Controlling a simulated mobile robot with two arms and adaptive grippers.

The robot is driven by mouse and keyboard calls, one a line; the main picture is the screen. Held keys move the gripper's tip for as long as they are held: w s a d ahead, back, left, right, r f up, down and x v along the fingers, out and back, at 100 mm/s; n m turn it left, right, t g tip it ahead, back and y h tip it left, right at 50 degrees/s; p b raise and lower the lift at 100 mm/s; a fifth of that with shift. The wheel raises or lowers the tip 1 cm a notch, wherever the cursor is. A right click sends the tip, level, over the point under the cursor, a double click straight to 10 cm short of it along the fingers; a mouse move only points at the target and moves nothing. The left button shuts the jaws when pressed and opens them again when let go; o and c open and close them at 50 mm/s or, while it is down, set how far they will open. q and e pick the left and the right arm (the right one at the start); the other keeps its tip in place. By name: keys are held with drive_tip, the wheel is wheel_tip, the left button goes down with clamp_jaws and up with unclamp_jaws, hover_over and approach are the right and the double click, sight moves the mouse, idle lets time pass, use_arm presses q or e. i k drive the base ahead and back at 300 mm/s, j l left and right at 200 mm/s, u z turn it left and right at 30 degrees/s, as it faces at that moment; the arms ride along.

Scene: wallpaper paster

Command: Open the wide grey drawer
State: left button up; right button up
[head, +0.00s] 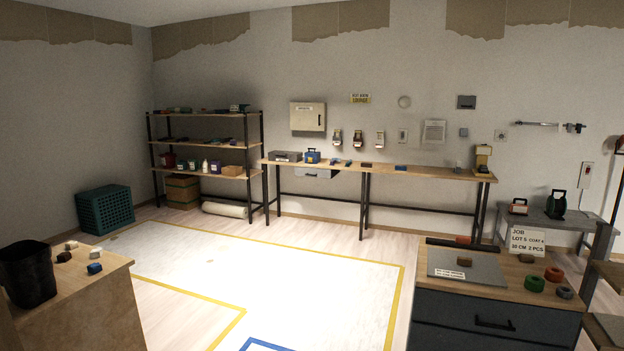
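A wide dark grey drawer front (450,322) with a black bar handle (495,324) is in the wood-topped cabinet at the lower right. It looks shut, and its lower part is cut off by the picture's edge. A smaller light grey drawer (316,174) hangs under the long workbench at the back wall; whether it is fully shut is too small to tell. Neither of my grippers shows in the head view.
A wooden stand with a black bin (27,274) is at the lower left. The yellow-bordered floor area (290,265) between is clear.

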sight(309, 172)
drive_tip(key=i+u, duration=0.2)
drive_tip(key=i, duration=5.7)
